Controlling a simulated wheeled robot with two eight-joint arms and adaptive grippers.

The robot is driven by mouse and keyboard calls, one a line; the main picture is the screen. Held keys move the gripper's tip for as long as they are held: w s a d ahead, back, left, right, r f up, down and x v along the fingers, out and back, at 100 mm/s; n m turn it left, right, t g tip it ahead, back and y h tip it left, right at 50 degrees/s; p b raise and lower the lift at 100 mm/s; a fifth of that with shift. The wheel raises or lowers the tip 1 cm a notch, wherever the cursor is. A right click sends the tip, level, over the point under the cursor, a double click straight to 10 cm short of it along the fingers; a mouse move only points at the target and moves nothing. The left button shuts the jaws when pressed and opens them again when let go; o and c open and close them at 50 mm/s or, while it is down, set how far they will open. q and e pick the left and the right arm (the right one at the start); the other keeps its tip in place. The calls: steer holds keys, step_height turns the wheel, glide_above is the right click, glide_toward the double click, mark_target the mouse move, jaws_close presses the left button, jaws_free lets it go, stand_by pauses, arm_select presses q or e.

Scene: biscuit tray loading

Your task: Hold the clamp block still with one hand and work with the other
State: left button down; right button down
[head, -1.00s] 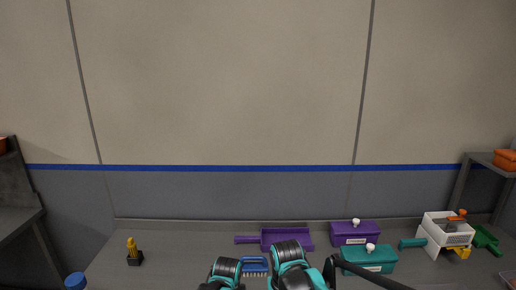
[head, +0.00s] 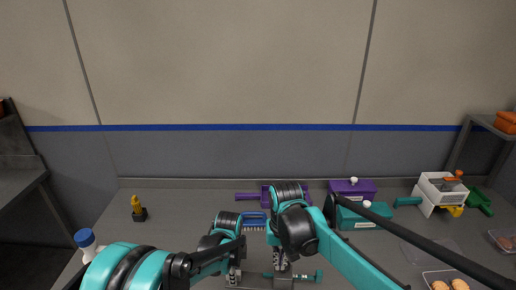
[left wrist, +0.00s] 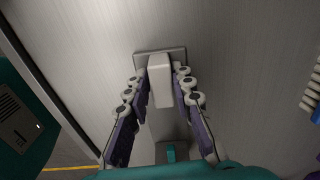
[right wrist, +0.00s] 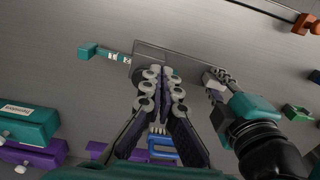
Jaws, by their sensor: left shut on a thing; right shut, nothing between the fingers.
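The clamp block is a grey metal piece (head: 283,281) low in the head view, with a teal handle (head: 311,276) at its right end. In the right wrist view its grey plate (right wrist: 190,60) and teal handle (right wrist: 88,50) show beyond the fingers. My left gripper (head: 234,274) is shut on the block's pale upright part (left wrist: 160,82), seen between its fingers in the left wrist view. My right gripper (head: 281,263) is shut and empty, its fingertips (right wrist: 165,74) close over the clamp block; I cannot tell whether they touch it.
A blue brush (head: 254,220) and a purple dustpan (head: 246,196) lie behind the grippers. Purple (head: 365,190) and teal (head: 352,222) boxes and a white bin (head: 440,190) stand right. A biscuit tray (head: 428,274) is front right. A blue-capped bottle (head: 85,238) stands left.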

mark_target(288, 269)
steer(key=shift+r, duration=0.55)
steer(key=shift+w+d+f, duration=0.1)
steer(key=shift+d+f, duration=0.45)
steer(key=shift+f, duration=0.45)
steer(key=shift+d+f, duration=0.6)
steer(key=shift+f, duration=0.4)
steer(key=shift+w+d+f, duration=0.1)
steer(key=shift+d+f, duration=0.45)
steer(key=shift+f, duration=0.45)
steer(key=shift+w+a, duration=0.15)
steer(key=shift+w, duration=0.05)
steer(key=shift+a, duration=0.25)
